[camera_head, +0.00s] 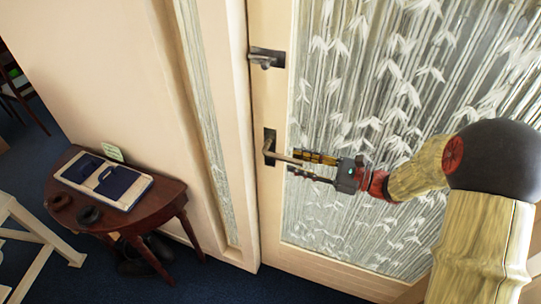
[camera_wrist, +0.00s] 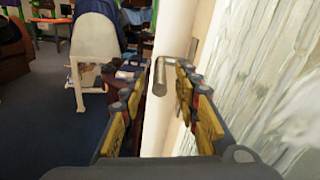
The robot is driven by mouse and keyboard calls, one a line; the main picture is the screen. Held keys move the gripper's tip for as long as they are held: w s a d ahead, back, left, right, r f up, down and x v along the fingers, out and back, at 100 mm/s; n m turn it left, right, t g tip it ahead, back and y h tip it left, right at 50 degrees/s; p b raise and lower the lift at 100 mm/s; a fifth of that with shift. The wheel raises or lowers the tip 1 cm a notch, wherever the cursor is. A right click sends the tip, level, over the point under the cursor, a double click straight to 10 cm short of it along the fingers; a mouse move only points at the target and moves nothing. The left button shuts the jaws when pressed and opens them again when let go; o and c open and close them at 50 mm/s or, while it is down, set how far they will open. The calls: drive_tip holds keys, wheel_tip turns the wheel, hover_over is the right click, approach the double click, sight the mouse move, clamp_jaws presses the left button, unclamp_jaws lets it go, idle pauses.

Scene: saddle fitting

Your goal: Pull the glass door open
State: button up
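The glass door (camera_head: 375,130) has a cream frame and a pale pane with a leaf pattern. It looks shut against its jamb in the head view, and its pane fills the right of the wrist view (camera_wrist: 275,80). A metal lever handle (camera_head: 281,157) points right from a dark plate on the door's left stile. My gripper (camera_head: 294,162) is at the handle with its fingers apart. In the wrist view the handle's rounded end (camera_wrist: 159,77) shows between the fingers of my gripper (camera_wrist: 160,82), with a gap on each side. Any contact is not visible.
A second dark metal fitting (camera_head: 266,58) sits above the handle. A half-round wooden table (camera_head: 165,192) with a blue-and-white case (camera_head: 102,181) stands left of the door. A white trestle (camera_head: 38,228) is farther left. Blue carpet (camera_head: 225,285) lies clear before the door.

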sight(271, 155)
drive_tip(key=b+x, duration=0.2)
drive_tip(key=x, duration=0.5)
drive_tip(key=shift+a, duration=0.15)
drive_tip(key=shift+c, duration=0.4)
drive_tip(key=c, duration=0.7)
clamp_jaws()
